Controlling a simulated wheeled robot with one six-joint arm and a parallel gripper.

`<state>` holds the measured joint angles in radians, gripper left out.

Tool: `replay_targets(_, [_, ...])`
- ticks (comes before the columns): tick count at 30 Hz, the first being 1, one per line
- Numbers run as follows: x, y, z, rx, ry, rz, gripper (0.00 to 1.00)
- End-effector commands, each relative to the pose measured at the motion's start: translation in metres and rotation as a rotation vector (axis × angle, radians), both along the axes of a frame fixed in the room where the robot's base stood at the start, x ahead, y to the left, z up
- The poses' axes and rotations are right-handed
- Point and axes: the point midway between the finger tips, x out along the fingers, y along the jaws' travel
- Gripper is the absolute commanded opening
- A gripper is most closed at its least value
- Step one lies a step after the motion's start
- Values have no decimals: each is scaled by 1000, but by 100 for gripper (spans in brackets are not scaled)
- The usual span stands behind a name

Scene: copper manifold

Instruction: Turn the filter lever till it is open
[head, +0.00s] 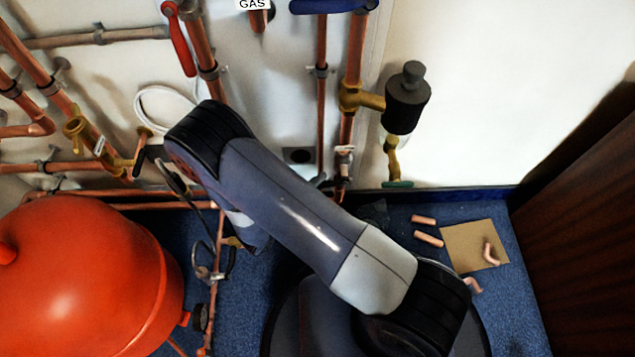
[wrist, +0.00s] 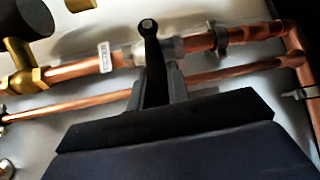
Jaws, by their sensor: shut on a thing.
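The black filter lever (wrist: 150,55) stands on a grey valve body on a copper pipe (wrist: 75,70) in the wrist view. Its bolted end is at the top, and its handle runs down across the pipe, roughly square to it. My gripper (wrist: 157,88) is shut on the handle, with a grey finger on each side. The lower handle is hidden by the gripper. In the head view the black filter (head: 406,100) hangs beside the vertical pipe, above a small white label (head: 345,153).
A second thin copper pipe (wrist: 60,108) runs close behind my gripper. A red tank (head: 80,280) fills the lower left. A red lever (head: 178,40) and a blue handle (head: 333,5) are higher up. Cut pipe pieces (head: 428,239) and cardboard (head: 465,250) lie on the blue floor.

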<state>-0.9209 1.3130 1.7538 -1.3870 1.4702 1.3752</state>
Motion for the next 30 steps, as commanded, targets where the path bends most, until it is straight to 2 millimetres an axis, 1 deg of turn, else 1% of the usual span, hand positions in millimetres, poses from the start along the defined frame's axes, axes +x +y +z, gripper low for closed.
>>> replay_targets(1, [0,0,0,0,0,0,9])
replay_targets(4, [0,0,0,0,0,0,1])
replay_targets(5, [0,0,0,0,0,0,0])
replay_targets(20, [0,-1,-3,-17,1,-1,0])
replay_targets(26, [0,-5,-12,-96,3,-2,0])
replay_targets(30, [0,-13,-21,-196,9,-4,0])
